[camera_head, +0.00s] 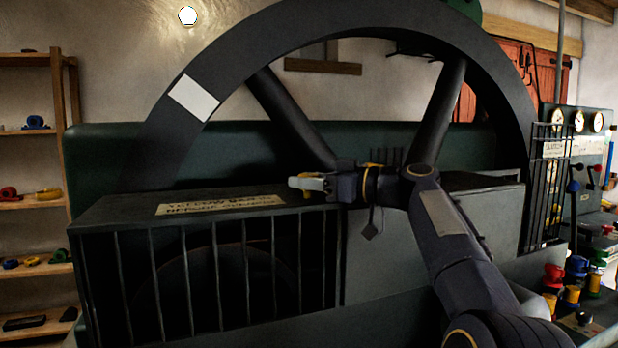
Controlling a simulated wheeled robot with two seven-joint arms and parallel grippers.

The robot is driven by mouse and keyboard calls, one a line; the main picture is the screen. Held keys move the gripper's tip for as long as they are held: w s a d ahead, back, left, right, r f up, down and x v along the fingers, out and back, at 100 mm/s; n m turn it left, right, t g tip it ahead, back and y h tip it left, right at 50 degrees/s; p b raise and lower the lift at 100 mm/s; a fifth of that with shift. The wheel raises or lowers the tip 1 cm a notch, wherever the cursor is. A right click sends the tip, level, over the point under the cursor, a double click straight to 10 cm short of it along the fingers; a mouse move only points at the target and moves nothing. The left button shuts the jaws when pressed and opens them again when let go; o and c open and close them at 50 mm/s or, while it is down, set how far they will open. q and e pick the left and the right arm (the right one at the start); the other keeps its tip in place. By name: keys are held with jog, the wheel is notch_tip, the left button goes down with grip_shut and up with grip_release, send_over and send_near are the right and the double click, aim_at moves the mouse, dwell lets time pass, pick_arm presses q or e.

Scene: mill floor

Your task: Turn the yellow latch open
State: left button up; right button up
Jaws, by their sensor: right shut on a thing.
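My right arm comes in from the lower right. Its gripper (308,184) points left at the top front edge of the dark machine housing. The pale fingertips are closed around a small yellow piece, the yellow latch (307,194). Only a little of the latch shows beside and below the fingers; the rest is hidden by them. I cannot tell from this view how far the latch is turned. A cream label (222,205) with the word yellow on it lies on the housing top, left of the gripper. My left gripper is not in view.
A barred guard (215,275) covers the housing front below the gripper. A large dark flywheel (165,140) rises behind it. A gauge panel (580,150) and several coloured valve parts (570,290) stand at right. Wooden shelves (30,200) stand at far left.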

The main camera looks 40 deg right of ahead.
dwell(0.3)
jog(key=o, duration=0.9)
jog(key=shift+o, duration=0.2)
jog(key=v, duration=0.7)
jog(key=shift+s+d, duration=0.2)
jog(key=shift+s, duration=0.1)
